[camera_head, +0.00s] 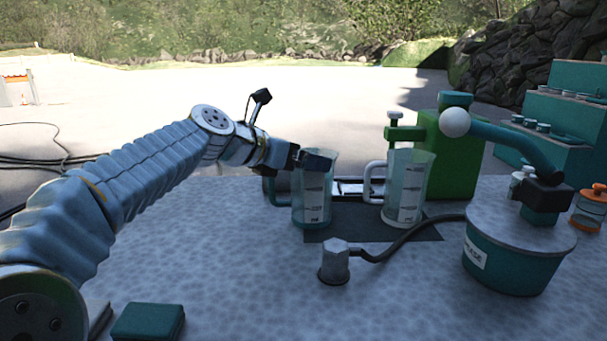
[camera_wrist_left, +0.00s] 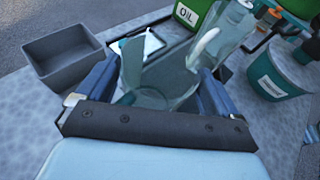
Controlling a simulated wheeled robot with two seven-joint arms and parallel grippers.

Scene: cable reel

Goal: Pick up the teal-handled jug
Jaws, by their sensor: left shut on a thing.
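The teal-handled jug (camera_head: 313,206) is clear with a teal base and dark level marks. It stands upright at the left end of the dark mat; I cannot tell whether its base touches. My left gripper (camera_head: 312,161) is at its upper part, shut on it. In the left wrist view the jug (camera_wrist_left: 160,88) sits between the two blue fingers of my left gripper (camera_wrist_left: 158,92), its teal handle (camera_wrist_left: 132,62) toward the left. A similar jug with a white handle (camera_head: 407,192) stands to its right. My right gripper is not in view.
A green oil container (camera_head: 455,150) stands behind the white-handled jug. A teal tub (camera_head: 513,258) with a lever and a hose to a metal fitting (camera_head: 335,262) is at the right. A grey bin (camera_wrist_left: 62,55) is left of the jug. The table front (camera_head: 255,280) is mostly clear.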

